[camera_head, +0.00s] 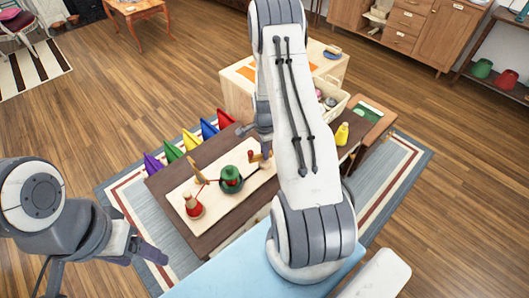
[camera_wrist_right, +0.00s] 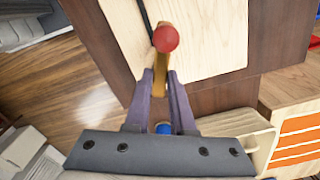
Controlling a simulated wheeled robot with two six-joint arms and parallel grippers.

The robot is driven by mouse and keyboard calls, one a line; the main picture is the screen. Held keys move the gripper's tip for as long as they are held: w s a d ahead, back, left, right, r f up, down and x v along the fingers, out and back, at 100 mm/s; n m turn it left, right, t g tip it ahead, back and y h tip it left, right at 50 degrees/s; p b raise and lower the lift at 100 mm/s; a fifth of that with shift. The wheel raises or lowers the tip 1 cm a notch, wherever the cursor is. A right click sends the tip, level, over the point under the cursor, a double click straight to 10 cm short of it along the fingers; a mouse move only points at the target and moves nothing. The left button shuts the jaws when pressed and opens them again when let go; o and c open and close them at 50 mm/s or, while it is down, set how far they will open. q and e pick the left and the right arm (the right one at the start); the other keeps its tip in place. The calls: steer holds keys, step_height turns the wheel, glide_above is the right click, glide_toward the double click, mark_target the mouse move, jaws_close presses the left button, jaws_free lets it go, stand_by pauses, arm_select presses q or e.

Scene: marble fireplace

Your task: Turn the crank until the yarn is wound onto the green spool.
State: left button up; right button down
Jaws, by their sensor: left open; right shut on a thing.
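The green spool (camera_head: 231,176) stands on a pale wooden board (camera_head: 216,203) on the dark table. A red yarn cone (camera_head: 193,208) stands on the board to its left, and a red strand runs by a wooden post (camera_head: 197,172) toward the spool. The wooden crank (camera_wrist_right: 161,72) has a red knob (camera_wrist_right: 166,39) in the right wrist view. My right gripper (camera_wrist_right: 160,80) is shut on the crank's wooden part; in the head view my arm partly hides this spot. My left gripper (camera_head: 150,251) is open and empty, front left, away from the board.
A yellow bottle (camera_head: 342,133) stands on the right of the table (camera_head: 165,185). A pale crate (camera_head: 240,92) with orange panels is behind. My right arm crosses the middle of the view.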

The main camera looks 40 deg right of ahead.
steer(key=shift+m, duration=1)
steer(key=c, duration=0.8)
jaws_free()
steer(key=shift+o, duration=0.2)
step_height(320, 180, up, 11)
steer(key=b, duration=0.2)
steer(key=shift+f, duration=0.2)
